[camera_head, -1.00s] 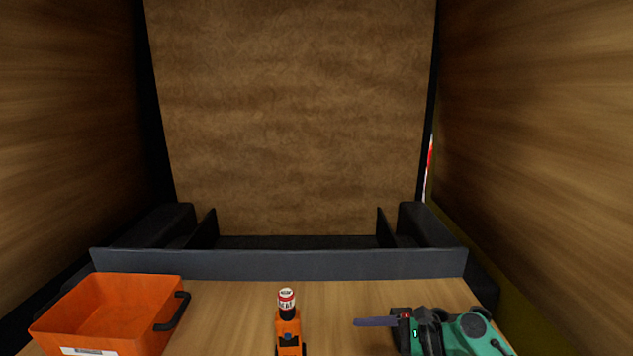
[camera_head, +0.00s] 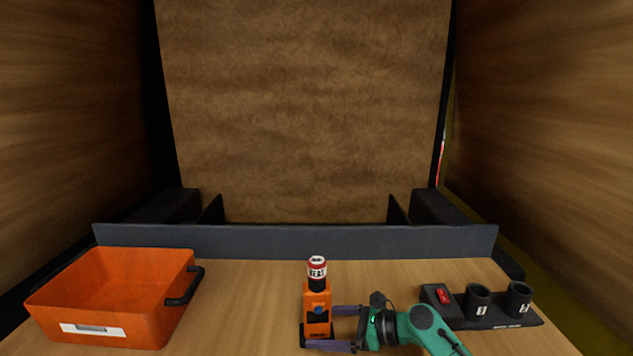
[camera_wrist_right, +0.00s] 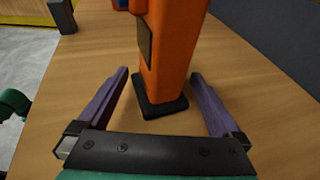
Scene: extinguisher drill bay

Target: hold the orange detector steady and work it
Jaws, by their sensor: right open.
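In the right wrist view the detector (camera_wrist_right: 172,55) stands between and just beyond the spread fingertips of my right gripper (camera_wrist_right: 158,78), with visible gaps on both sides. Its top is cut off there. My left gripper is in neither view.
An orange bin (camera_head: 112,300) with a black handle stands on the left of the table. A black holder (camera_head: 503,318) with two numbered cups and a red switch is at the right. A grey ledge (camera_head: 290,243) runs along the back. The table between bin and detector is clear.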

